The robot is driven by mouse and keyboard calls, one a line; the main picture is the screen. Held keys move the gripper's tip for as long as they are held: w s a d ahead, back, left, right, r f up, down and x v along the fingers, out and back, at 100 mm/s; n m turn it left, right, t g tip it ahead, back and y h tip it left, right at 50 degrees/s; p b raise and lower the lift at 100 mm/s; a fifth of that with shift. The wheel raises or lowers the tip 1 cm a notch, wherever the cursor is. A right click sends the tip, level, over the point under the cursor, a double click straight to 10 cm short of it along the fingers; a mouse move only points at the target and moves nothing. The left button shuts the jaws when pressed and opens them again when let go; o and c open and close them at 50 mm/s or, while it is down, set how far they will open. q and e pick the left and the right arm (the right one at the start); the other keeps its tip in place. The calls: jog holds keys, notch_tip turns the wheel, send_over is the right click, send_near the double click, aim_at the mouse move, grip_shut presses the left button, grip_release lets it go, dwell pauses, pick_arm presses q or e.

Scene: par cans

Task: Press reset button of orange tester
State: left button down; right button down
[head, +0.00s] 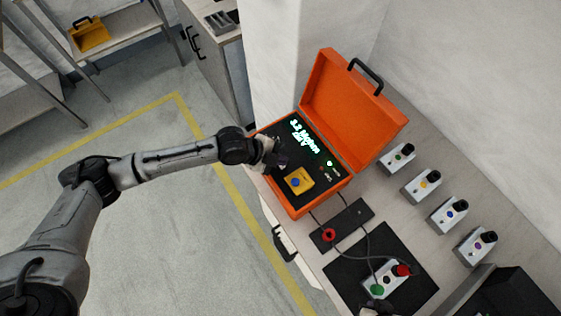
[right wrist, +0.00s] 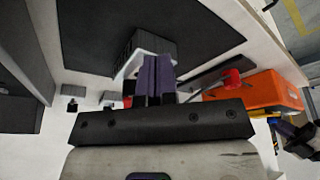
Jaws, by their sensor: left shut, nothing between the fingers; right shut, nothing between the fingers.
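The orange tester (head: 341,110) is an open case on the bench, its lid raised. Its black panel has a lit green display (head: 305,137) and a yellow block (head: 300,181) with a round blue button (head: 296,182). No reset label is readable. My left gripper (head: 281,162) is shut and empty over the panel's left part, just up and left of the yellow block; I cannot tell if it touches anything. The tester's orange side (right wrist: 262,91) shows at the right of the right wrist view. There my right gripper (right wrist: 156,75) has its purple fingers shut and empty, before a grey box.
A grey box with red and green plugs (head: 385,281) lies on a black mat (head: 345,271). Cables run from it towards the tester, past a black strip (head: 342,224) with a red plug. Several small grey boxes (head: 421,184) line the wall side. Open floor lies left.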

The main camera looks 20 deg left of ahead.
pick_arm(q)
jog(key=shift+f, duration=0.75)
pick_arm(e)
jog(key=shift+f, duration=0.25)
dwell(0.3)
pick_arm(q)
jog(key=shift+r, duration=0.25)
pick_arm(e)
jog(key=shift+r, duration=0.2)
pick_arm(q)
jog(key=shift+r+p, duration=0.6)
jog(key=shift+p, duration=0.05)
pick_arm(e)
jog(key=shift+r, duration=0.65)
jog(key=shift+d, duration=0.1)
